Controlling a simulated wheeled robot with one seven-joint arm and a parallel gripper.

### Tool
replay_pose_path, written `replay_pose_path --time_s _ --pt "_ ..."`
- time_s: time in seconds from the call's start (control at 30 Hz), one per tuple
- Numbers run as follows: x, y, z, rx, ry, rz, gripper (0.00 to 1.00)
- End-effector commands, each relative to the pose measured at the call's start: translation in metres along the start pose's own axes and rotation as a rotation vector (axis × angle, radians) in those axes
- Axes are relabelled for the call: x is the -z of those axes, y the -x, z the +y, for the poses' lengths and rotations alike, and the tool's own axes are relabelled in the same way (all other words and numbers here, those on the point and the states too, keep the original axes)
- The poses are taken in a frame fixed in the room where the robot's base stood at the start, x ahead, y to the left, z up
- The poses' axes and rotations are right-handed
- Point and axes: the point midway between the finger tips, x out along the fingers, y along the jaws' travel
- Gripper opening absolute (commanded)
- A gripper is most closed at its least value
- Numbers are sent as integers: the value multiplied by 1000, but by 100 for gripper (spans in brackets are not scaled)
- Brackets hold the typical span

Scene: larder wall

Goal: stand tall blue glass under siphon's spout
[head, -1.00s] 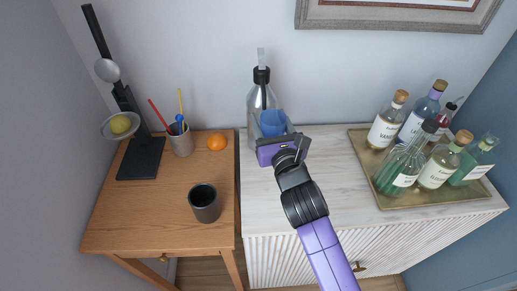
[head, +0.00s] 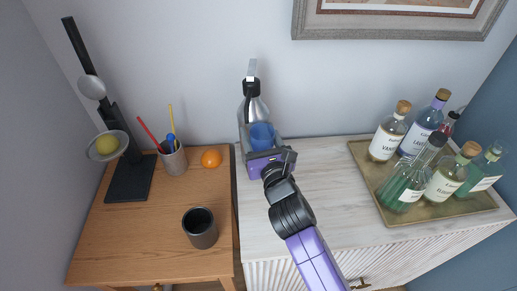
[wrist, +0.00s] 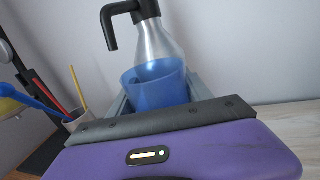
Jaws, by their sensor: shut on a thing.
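The tall blue glass (head: 262,135) is held upright, or nearly so, between the jaws of my gripper (head: 263,148). In the wrist view the glass (wrist: 158,86) sits between the grey fingers, its lower part hidden by the gripper body. The siphon (head: 257,104), a silver bottle with a black head, stands close behind the glass on the pale cabinet top. In the wrist view its black spout (wrist: 111,30) hangs down at the left, above rim height and left of the glass, not over its mouth. I cannot tell whether glass and siphon touch.
A brass tray (head: 440,212) with several bottles stands at the right of the cabinet top (head: 310,200). On the wooden table (head: 155,235) at left are a dark cup (head: 200,230), an orange (head: 211,158), a utensil pot (head: 173,160) and a black scale-like stand (head: 130,178).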

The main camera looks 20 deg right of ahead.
Motion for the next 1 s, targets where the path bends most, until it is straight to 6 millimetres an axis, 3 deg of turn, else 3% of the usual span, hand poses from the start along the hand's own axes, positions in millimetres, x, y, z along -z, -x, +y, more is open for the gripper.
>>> replay_pose_path --time_s 0.33,1.0 --pt "38 0 1 -4 0 -2 0" --pt "48 0 1 -5 0 -3 0"
